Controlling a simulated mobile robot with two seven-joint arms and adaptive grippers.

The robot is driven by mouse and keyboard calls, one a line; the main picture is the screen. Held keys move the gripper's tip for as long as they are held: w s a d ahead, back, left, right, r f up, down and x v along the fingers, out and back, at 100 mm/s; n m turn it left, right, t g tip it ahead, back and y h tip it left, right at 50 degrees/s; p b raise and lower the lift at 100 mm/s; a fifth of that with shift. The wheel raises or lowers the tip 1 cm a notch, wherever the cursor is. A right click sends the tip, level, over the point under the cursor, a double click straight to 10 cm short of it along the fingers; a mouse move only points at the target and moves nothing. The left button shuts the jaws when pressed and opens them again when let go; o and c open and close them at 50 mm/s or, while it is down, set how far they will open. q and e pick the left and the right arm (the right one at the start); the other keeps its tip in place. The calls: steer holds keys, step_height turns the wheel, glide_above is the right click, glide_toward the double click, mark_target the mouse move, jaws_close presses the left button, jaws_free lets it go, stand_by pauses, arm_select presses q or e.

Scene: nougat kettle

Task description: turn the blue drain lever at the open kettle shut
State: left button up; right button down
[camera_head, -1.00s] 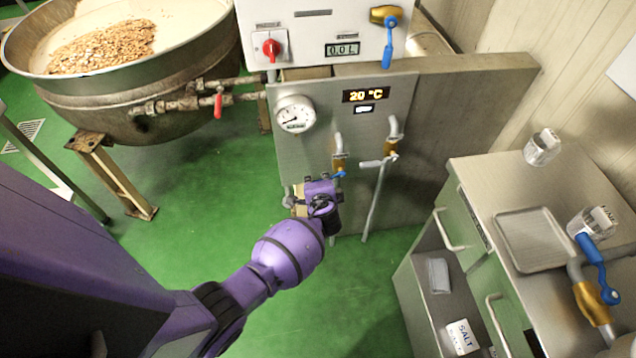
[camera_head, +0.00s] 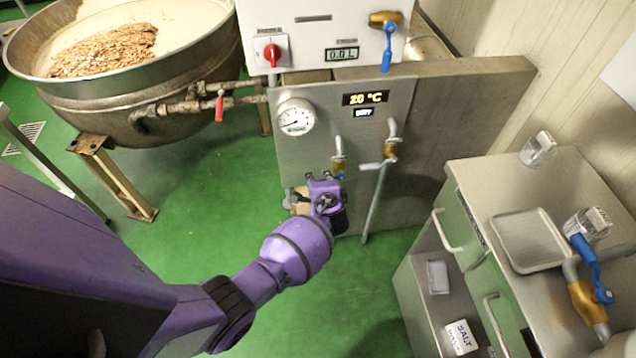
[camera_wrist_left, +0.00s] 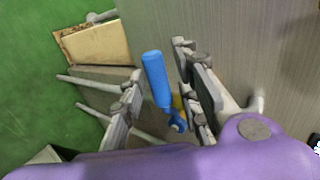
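A blue lever (camera_wrist_left: 156,80) stands between the spread fingers of my left gripper (camera_wrist_left: 158,70) in the left wrist view, with a bit of brass valve beside its lower end. The fingers are open, with visible gaps to the lever. In the head view my left gripper (camera_head: 327,190) is at the lower front of the grey panel, by a brass valve (camera_head: 339,163); only a speck of blue shows there, the rest is hidden. The open kettle (camera_head: 120,95), holding nuts, stands at the upper left. My right gripper is not in view.
A red-handled valve (camera_head: 219,107) sits on the kettle's pipe. A second blue lever (camera_head: 387,50) hangs on the white box, and another (camera_head: 592,265) stands at the right counter (camera_head: 480,180). A pipe with a brass valve (camera_head: 390,150) is right of my gripper. Green floor is clear.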

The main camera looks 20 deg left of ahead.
arm_select(q)
steer(key=v, duration=1.2)
stand_by(0.6)
